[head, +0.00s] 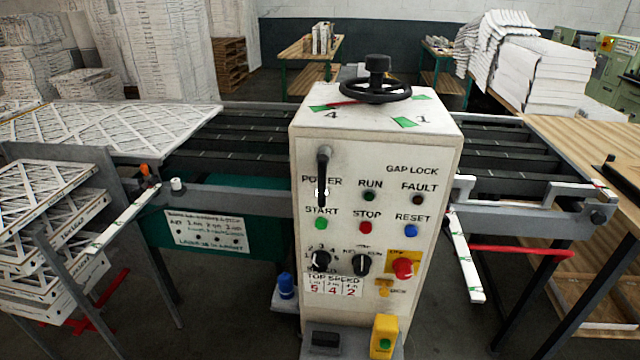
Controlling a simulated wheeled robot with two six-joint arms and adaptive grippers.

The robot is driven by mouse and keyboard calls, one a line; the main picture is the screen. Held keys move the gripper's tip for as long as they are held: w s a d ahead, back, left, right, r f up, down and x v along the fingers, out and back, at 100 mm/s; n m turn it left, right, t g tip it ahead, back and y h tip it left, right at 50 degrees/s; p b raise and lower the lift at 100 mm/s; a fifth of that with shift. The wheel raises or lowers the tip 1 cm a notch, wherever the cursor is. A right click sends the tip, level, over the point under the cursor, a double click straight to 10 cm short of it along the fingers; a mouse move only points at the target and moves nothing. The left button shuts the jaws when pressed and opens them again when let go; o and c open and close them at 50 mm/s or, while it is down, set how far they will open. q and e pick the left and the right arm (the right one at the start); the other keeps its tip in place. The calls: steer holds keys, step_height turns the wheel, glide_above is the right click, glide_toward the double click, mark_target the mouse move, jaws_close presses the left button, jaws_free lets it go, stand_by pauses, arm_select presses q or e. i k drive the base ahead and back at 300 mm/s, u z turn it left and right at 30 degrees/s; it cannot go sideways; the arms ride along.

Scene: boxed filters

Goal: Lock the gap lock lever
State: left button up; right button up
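The white control cabinet (375,150) stands upright in the centre of the head view. The printed words GAP LOCK (412,169) are on the upper right of its front. A black lever (323,168) hangs almost vertically on the upper left of the front, partly over the word POWER. A black handwheel (376,88) sits on top, with a thin red bar (343,103) at its left. I cannot tell for sure which of these parts is the gap lock lever. Neither of my grippers can be made out in this view.
The front carries START (321,224), STOP (365,227) and RESET (411,230) buttons and a red knob (402,268). A roller conveyor runs behind. Pleated filters (110,128) lie at left. A wooden table (590,150) stands at right. A red bar (520,250) sticks out at right.

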mark_target(324, 153)
steer(key=u, duration=0.05)
steer(key=k, duration=0.5)
steer(key=u, duration=0.95)
steer(key=i, duration=0.7)
